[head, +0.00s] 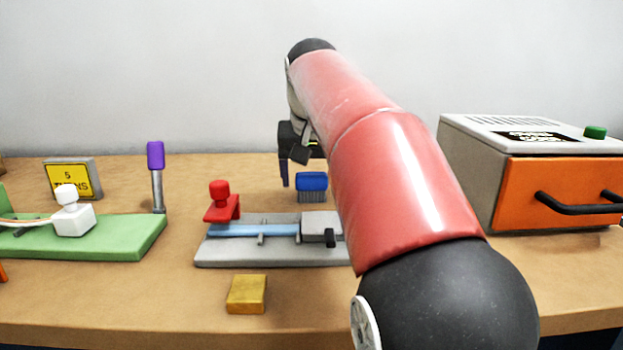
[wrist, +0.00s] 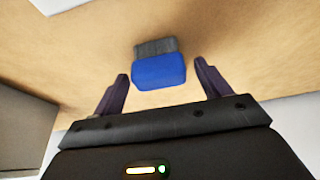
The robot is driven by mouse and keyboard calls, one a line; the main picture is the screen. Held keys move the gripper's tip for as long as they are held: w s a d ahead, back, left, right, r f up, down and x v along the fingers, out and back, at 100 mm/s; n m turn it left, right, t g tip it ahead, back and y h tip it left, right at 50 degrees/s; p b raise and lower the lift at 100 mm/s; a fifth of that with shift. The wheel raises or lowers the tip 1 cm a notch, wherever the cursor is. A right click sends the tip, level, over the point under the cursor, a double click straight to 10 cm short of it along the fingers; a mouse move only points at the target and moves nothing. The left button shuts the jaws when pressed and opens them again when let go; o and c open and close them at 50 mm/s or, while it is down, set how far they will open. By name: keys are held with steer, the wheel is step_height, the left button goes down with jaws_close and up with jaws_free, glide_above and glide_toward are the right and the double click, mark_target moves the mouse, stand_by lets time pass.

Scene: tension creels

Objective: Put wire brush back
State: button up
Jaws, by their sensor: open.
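The wire brush (head: 312,186), with a blue top and grey bristles, stands bristles down on the wooden table behind the grey fixture. In the wrist view the brush (wrist: 159,70) lies ahead of and between my two fingers. My gripper (wrist: 162,82) is open, with nothing between its pads that I can see touching.
A grey fixture (head: 275,256) with a red clamp (head: 222,203) stands in front of the brush. A yellow block (head: 247,294) lies nearer the front edge. A green board (head: 120,242) and purple-handled tool (head: 156,165) are left. An orange-fronted box (head: 550,190) stands right.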

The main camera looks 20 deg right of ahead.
steer(key=p+v, duration=0.2)
steer(key=v, duration=0.8)
steer(key=shift+p, duration=0.3)
steer(key=shift+s, duration=0.15)
